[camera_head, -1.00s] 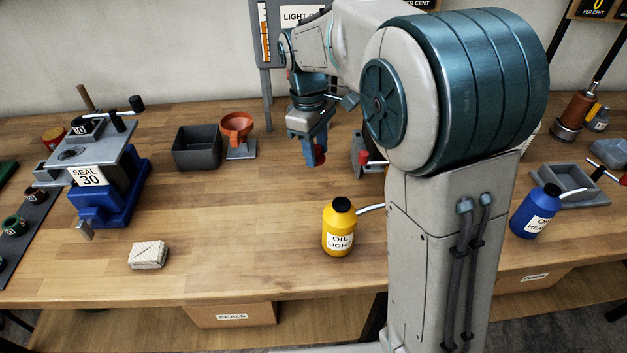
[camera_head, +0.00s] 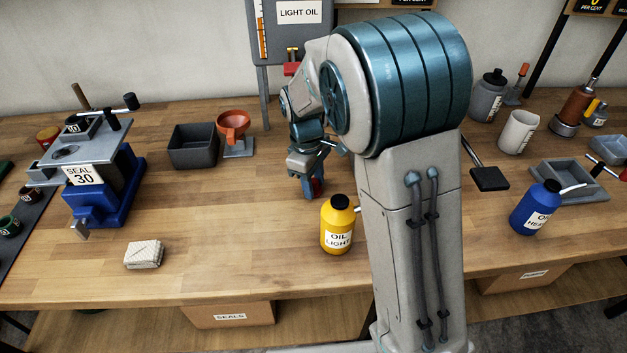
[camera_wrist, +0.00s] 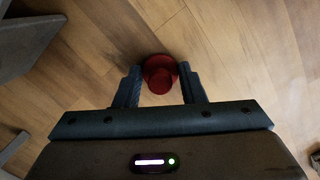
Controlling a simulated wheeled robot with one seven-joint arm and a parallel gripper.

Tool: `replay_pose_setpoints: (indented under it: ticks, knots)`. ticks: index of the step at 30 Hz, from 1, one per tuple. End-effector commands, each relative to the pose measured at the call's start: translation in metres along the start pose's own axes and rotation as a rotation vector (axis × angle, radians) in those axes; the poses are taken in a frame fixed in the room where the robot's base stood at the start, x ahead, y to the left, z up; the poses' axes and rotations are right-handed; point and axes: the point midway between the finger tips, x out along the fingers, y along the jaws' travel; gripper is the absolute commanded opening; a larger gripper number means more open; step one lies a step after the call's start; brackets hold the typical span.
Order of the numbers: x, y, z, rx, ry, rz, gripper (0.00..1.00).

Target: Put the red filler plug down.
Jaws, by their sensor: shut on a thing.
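The red filler plug (camera_wrist: 159,76) is between the two fingers of my gripper (camera_wrist: 158,88) in the wrist view, with bare wooden bench top around it. My gripper is shut on it. In the head view my gripper (camera_head: 312,188) points down over the bench, behind and left of the yellow oil bottle.
The yellow light oil bottle (camera_head: 338,228) stands close in front of my gripper. A dark grey bin (camera_head: 193,150) and an orange funnel on a stand (camera_head: 233,124) are at the back left. The bench (camera_head: 225,205) is clear left of my gripper.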

Motion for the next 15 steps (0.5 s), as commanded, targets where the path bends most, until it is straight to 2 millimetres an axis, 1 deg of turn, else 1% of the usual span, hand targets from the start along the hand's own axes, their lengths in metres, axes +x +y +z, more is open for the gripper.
replay_pose_setpoints:
  ticks: [6,7,9,15]
  knots:
    - [0.0037,0.0,-0.0004,0.0,0.0,0.0,0.15]
    - [0.0029,0.0,-0.0004,-0.001,0.0,0.0,0.42]
    - [0.0024,0.0,-0.0004,-0.001,0.0,0.0,0.58]
    - [0.0022,0.0,-0.0003,-0.001,0.0,0.0,0.58]
